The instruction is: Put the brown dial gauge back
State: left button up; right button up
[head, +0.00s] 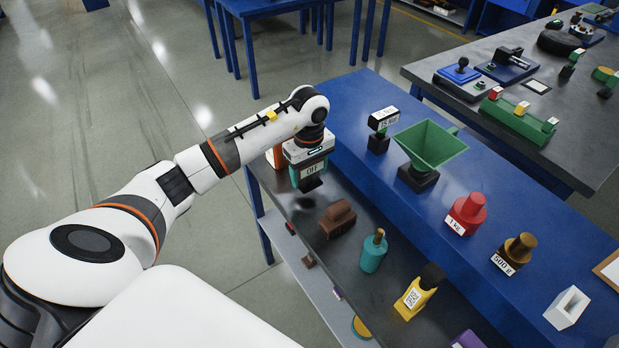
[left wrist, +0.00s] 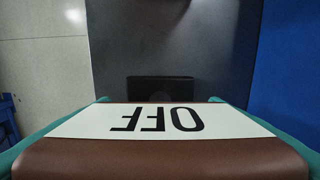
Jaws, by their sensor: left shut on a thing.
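My left gripper (head: 309,172) is above the dark strip at the left end of the blue bench. It is shut on an OFF-labelled thing (head: 311,169). In the left wrist view this thing has a brown face (left wrist: 160,158) with a white OFF label, and teal shows at both sides. A dark block (head: 310,184) shows just below it. I cannot tell whether this is the brown dial gauge; no dial face shows. Another brown thing (head: 338,219) lies on the strip, to the right of and below the gripper. My right gripper is not in view.
On the dark strip stand a teal bottle-like thing (head: 374,251) and a yellow labelled one (head: 416,293). The blue bench (head: 460,245) holds a green funnel (head: 431,146), a red weight (head: 468,213) and a brown weight (head: 515,254). A brown-orange thing (head: 277,156) is left of the gripper.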

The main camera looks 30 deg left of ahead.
aim_at(309, 182)
pick_arm(q)
notch_tip(309, 182, down, 3)
jog(key=shift+f, duration=0.1)
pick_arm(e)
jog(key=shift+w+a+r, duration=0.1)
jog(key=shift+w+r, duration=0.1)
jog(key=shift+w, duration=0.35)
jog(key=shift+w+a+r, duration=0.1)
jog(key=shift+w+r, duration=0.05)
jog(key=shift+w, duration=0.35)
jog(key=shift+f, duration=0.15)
pick_arm(q)
jog(key=o, duration=0.8)
jog(key=shift+f, duration=0.15)
jog(key=o, duration=0.4)
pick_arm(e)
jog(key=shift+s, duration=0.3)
